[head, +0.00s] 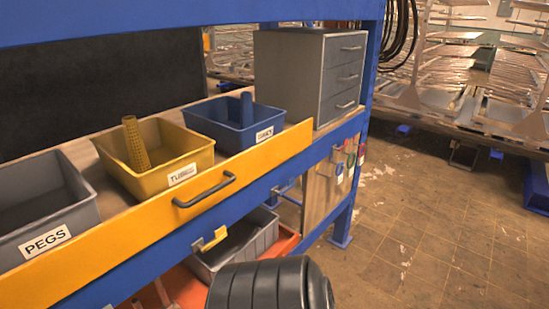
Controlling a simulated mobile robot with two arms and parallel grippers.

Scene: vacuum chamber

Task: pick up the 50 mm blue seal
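I cannot make out a seal for certain. Several small coloured pieces hang on a wooden side panel (322,199) at the right end of the workbench. One of these is a small blue piece (339,178), with green and red ones beside it. They are too small to tell whether any is the 50 mm blue seal. Neither of my grippers can be seen in the head view.
The blue-framed bench holds a grey PEGS bin (75,208), a yellow TUBE bin (178,192), a blue bin (236,140) and a grey drawer cabinet (290,75). A yellow drawer front (140,225) runs along it. Free tiled floor (440,220) lies to the right.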

